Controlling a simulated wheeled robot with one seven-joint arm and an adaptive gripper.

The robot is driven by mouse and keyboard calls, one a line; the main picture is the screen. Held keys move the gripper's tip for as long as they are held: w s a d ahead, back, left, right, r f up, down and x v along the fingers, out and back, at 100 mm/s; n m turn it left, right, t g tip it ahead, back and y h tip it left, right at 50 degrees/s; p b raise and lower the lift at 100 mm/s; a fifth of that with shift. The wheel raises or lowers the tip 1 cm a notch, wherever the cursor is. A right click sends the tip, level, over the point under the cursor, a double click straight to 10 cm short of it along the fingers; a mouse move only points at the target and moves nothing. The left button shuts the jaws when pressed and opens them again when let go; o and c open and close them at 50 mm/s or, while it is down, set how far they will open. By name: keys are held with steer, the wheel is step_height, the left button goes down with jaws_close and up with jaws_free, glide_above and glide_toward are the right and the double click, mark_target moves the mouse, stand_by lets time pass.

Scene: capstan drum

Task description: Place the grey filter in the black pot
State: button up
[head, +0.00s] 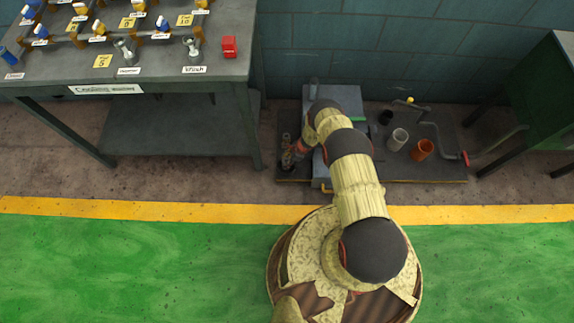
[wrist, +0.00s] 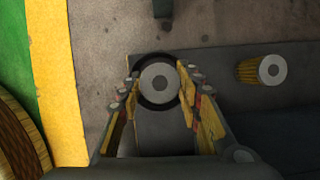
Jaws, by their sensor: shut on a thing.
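In the head view my gripper (head: 292,156) is low at the left end of the dark base board; my arm hides much there. I cannot tell whether the filter is clear of the board. The black pot (head: 385,117) stands on the board's right part, behind the other pots.
A second filter (wrist: 272,70) with yellowish sides stands beside the held one. A white pot (head: 398,139) and an orange pot (head: 423,149) stand near the black pot. A workbench (head: 160,75) is at left, a green cabinet (head: 545,95) at right.

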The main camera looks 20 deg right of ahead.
steer(key=shift+s+f+b, duration=0.1)
steer(key=shift+f+b, duration=0.35)
steer(key=shift+f, duration=1.05)
steer(key=o, duration=0.9)
steer(key=shift+f, duration=0.15)
